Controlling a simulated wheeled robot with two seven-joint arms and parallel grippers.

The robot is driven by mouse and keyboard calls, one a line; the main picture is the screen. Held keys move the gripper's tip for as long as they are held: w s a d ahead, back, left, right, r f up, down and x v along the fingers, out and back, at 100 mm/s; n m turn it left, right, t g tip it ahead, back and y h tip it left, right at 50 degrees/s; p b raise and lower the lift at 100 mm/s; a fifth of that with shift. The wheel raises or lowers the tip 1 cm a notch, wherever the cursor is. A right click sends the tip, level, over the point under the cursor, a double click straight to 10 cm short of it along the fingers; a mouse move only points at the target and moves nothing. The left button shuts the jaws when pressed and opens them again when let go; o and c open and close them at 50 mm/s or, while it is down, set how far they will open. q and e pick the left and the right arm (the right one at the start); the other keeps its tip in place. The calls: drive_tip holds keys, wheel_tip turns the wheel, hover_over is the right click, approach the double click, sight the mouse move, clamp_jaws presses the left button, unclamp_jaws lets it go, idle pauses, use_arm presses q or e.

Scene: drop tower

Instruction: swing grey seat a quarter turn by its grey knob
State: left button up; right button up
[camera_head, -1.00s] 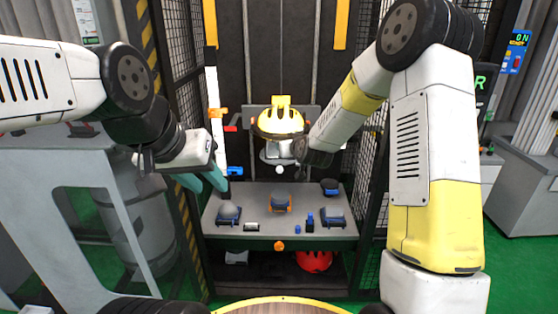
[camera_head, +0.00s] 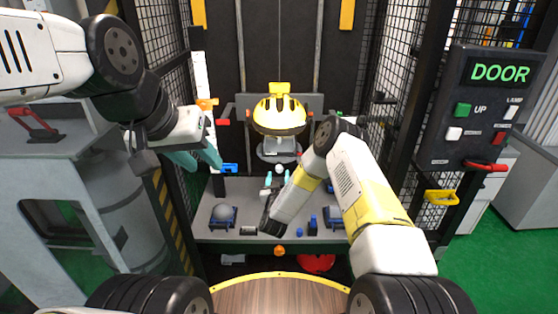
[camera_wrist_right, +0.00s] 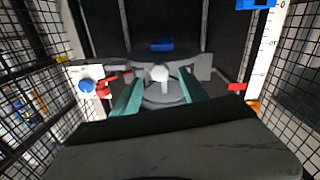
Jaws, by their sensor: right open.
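The grey seat (camera_head: 278,152) is a round grey piece under the hanging yellow helmet (camera_head: 281,115) in the head view. Its light grey knob (camera_head: 279,168) sticks out at the front. My right gripper (camera_head: 277,181) is open, just in front of and below the knob. In the right wrist view the knob (camera_wrist_right: 160,74) shows between the directions of the two teal fingers (camera_wrist_right: 158,93), with the round seat (camera_wrist_right: 163,100) around and below it. I cannot tell whether the fingers touch it. My left gripper (camera_head: 197,160) is open and empty by the white scale, left of the tower.
A grey table (camera_head: 262,235) below carries a blue stand with a grey dome (camera_head: 222,214) and other small blue parts. Mesh walls close in both sides. The white scale (camera_head: 202,90) stands left; a DOOR panel (camera_head: 490,105) stands right.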

sight(279, 170)
drive_tip(key=w, duration=0.5)
drive_tip(key=shift+w+d, duration=0.15)
drive_tip(key=shift+w, duration=0.05)
clamp_jaws()
idle(1.2)
